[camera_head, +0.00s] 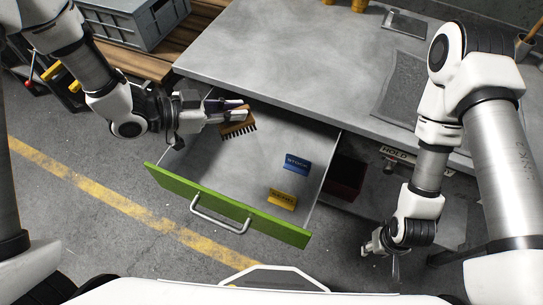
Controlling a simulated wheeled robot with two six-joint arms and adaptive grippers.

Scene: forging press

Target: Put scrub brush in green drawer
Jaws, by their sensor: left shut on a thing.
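The green drawer (158,175) is pulled out from under the grey worktop, with its grey inside in view. The scrub brush (238,126) has a wooden back and dark bristles that point down. My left gripper (236,112) is shut on the scrub brush and holds it over the back left part of the drawer. I cannot tell whether the bristles touch the drawer floor. My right gripper (375,245) hangs low to the right of the drawer, apart from it. Its fingers are small and dark, so its opening is unclear.
A blue block (297,163) and a yellow block (282,199) lie in the drawer's right part. The drawer's left and middle floor is bare. The grey worktop (270,60) overhangs the drawer's back. A grey crate (135,20) stands on wooden boards at the top left.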

